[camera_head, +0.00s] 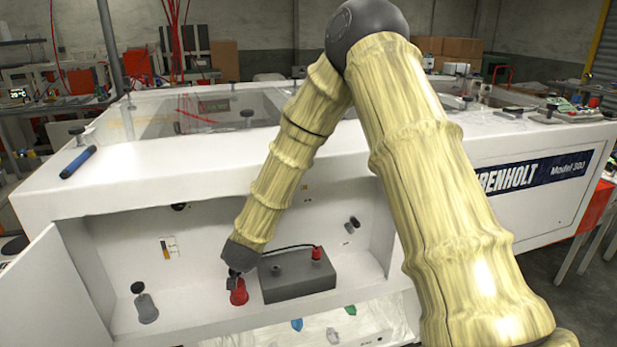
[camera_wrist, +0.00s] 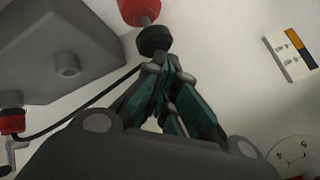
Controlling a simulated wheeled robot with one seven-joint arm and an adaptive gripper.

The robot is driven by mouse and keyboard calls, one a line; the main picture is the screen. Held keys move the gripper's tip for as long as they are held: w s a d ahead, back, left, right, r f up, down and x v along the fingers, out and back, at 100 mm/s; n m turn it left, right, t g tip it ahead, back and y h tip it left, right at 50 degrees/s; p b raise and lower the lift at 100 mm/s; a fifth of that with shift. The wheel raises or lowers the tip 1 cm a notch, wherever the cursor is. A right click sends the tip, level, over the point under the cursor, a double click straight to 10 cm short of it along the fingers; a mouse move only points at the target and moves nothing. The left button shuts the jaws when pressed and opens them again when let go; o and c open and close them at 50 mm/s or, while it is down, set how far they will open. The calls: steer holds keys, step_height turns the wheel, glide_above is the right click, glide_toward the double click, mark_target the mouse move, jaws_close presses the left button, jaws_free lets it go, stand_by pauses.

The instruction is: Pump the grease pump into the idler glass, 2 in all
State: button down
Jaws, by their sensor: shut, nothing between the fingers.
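A red pump-like body (camera_head: 239,293) with a dark knob on top stands in the open recess of the white machine. I take it to be the grease pump. In the wrist view its red body (camera_wrist: 138,10), thin stem and round black knob (camera_wrist: 154,40) show at the top. My gripper (camera_head: 234,272) is shut and empty, pointing down at the knob. Its closed fingertips (camera_wrist: 160,62) are at the knob, touching or nearly so. A small white gauge with an orange column (camera_head: 168,248) is on the back wall; it also shows in the wrist view (camera_wrist: 291,52). I cannot tell if it is the idler glass.
A grey box (camera_head: 298,277) with a red-capped fitting (camera_head: 316,253) and a black cable stands close right of the pump. A grey knobbed fitting (camera_head: 146,306) stands to the left. An open door (camera_head: 47,290) bounds the recess at left. A blue cylinder (camera_head: 78,162) lies on top.

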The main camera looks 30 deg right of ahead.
mark_target(231, 270)
steer(key=shift+r, duration=0.35)
step_height(231, 270, up, 6)
steer(key=p, duration=0.5)
stand_by(0.4)
stand_by(1.9)
steer(key=shift+w+a+r+m+y+p, duration=0.15)
steer(key=shift+a+r+m+p, duration=0.45)
steer(key=shift+m, duration=2.2)
steer(key=shift+s+a+r+m+y+p, duration=0.1)
steer(key=shift+r+m+y+p, duration=0.2)
steer(key=shift+m+p, duration=1.6)
steer(key=shift+w+a+r+m+y+b, duration=0.1)
steer(key=shift+a+r+m+b, duration=0.3)
steer(key=shift+m, duration=3.3)
steer(key=shift+d, duration=0.1)
